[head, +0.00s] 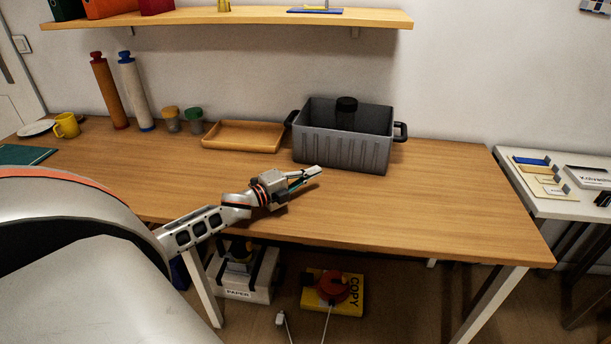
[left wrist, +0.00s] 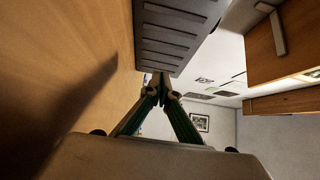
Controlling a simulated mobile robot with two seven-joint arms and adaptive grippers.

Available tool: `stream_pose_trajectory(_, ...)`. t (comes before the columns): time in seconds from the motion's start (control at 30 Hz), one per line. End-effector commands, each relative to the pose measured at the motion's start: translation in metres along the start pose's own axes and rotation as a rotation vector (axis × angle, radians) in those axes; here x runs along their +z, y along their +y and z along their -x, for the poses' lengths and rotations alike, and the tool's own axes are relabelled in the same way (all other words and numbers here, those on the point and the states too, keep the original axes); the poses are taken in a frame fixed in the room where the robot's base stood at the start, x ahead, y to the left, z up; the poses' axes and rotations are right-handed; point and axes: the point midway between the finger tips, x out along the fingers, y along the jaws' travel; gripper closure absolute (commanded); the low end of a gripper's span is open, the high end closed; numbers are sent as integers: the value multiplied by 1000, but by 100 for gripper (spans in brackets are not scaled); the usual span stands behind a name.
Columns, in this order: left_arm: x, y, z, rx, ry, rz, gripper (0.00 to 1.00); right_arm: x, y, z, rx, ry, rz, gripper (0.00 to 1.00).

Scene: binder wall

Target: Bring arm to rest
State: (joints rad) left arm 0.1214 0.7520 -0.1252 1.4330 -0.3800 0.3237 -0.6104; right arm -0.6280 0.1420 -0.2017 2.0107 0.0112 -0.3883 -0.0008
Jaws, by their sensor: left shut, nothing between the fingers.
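My left gripper (head: 312,173) is over the wooden table (head: 440,200), in front of the grey bin. Its fingers are shut with nothing between them. In the left wrist view the closed fingertips (left wrist: 161,80) meet at the middle, with the bin's ribbed wall (left wrist: 185,35) beyond them. A gap to the bin cannot be judged exactly. My left arm (head: 195,228) reaches in from the lower left across the table's front edge. My right gripper is not in view.
A wooden tray (head: 243,136), two jars, two tall rolls and a yellow mug (head: 66,125) stand to the left. A shelf (head: 230,17) hangs above. The table's right part is clear.

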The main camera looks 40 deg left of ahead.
Motion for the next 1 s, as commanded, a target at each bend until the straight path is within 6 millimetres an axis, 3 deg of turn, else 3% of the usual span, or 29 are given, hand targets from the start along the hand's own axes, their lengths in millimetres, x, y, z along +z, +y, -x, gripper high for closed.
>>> stream_pose_trajectory(0.2, 0, 0, 20, 1, 0, 1, 100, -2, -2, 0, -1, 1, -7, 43)
stream_pose_trajectory(0.57, 0, -4, 24, -3, -1, -1, 100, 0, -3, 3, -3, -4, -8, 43)
stream_pose_trajectory(0.67, 1, -24, 22, -19, -1, -5, 100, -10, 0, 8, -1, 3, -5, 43)
stream_pose_trajectory(0.9, 2, -118, 17, -68, -1, -17, 100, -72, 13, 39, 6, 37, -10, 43)
stream_pose_trajectory(1.0, 2, -147, 17, -71, -1, -17, 100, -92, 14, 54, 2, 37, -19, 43)
